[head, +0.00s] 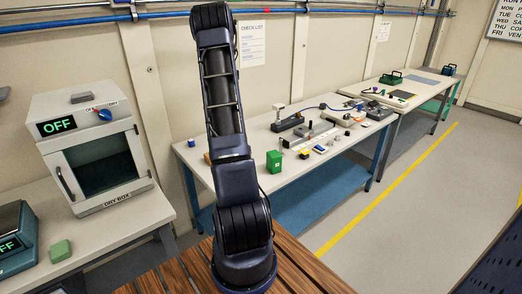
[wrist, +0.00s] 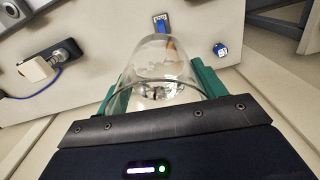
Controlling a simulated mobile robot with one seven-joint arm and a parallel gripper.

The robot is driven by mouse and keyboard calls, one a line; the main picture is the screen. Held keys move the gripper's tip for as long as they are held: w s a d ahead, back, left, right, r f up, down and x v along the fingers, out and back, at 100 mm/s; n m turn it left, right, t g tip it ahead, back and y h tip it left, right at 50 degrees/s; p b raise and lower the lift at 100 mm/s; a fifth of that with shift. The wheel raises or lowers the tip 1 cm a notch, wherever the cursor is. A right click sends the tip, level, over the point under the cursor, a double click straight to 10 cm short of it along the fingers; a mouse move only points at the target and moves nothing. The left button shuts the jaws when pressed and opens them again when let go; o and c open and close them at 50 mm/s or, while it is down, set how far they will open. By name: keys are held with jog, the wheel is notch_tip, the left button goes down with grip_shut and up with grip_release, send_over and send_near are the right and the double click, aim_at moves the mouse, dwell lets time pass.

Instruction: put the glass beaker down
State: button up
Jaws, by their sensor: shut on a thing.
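The clear glass beaker (wrist: 152,58) is between the two green fingers of my gripper (wrist: 160,84) in the wrist view. My gripper is shut on it. A pale bench top (wrist: 105,48) shows behind and through the glass. I cannot tell how far the beaker is from that surface. In the head view my arm rises in the middle, and neither my gripper nor the beaker can be made out there.
In the wrist view, a grey device (wrist: 50,62), a blue-ended item (wrist: 161,22) and a blue cube (wrist: 220,49) lie on the bench top. In the head view, a dry box (head: 98,150) stands left, and a cluttered long bench (head: 235,139) stands behind my arm.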

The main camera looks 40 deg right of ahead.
jog(key=s+d+f+m, duration=0.2)
jog(key=s+d+f, duration=0.5)
jog(key=s+d, duration=0.55)
jog(key=f, duration=0.6)
jog(key=a+f, duration=0.1)
jog(key=f, duration=0.6)
jog(key=s+f, duration=0.1)
jog(key=f, duration=0.6)
jog(key=shift+s+a, duration=0.1)
jog(key=shift+a, duration=0.25)
jog(key=shift+f, duration=0.15)
jog(key=o, duration=1.1)
jog(key=shift+o, duration=0.2)
